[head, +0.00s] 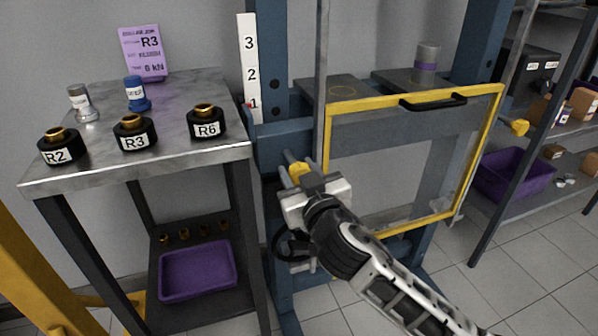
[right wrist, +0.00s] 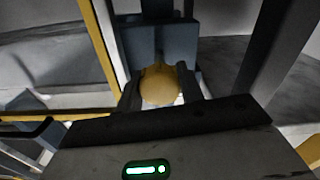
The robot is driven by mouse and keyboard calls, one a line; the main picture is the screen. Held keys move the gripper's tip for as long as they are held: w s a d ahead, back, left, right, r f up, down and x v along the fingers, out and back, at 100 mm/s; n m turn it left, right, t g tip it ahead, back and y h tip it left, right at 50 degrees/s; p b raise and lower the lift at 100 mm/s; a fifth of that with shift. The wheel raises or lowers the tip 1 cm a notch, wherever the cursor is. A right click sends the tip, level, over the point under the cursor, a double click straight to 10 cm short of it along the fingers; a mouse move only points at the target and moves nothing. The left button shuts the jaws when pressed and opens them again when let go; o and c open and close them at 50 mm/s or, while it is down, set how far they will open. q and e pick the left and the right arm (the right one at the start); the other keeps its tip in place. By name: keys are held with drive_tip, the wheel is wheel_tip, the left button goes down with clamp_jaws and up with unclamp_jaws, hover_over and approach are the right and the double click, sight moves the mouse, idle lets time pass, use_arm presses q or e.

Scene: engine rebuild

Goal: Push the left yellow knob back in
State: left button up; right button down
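The left yellow knob (head: 298,170) is on the blue post at the left side of the yellow-framed clear guard (head: 400,165). My right gripper (head: 296,166) is at this knob, with one finger on each side of it. In the right wrist view the round knob (right wrist: 160,86) fills the space between the fingertips (right wrist: 161,92), which appear to touch its sides. The knob's shaft is hidden, so I cannot tell how far out it stands. A second yellow knob (head: 517,127) is at the guard's right side. My left gripper is not in view.
A purple bin (head: 198,270) is below. A grey upright bar (head: 322,80) stands close behind my right gripper. Shelves are at right.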

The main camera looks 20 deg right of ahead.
sight(294, 161)
drive_tip(key=shift+w, duration=1.5)
drive_tip(key=c, duration=0.9)
unclamp_jaws()
drive_tip(key=s, duration=1.6)
drive_tip(key=shift+d, duration=0.25)
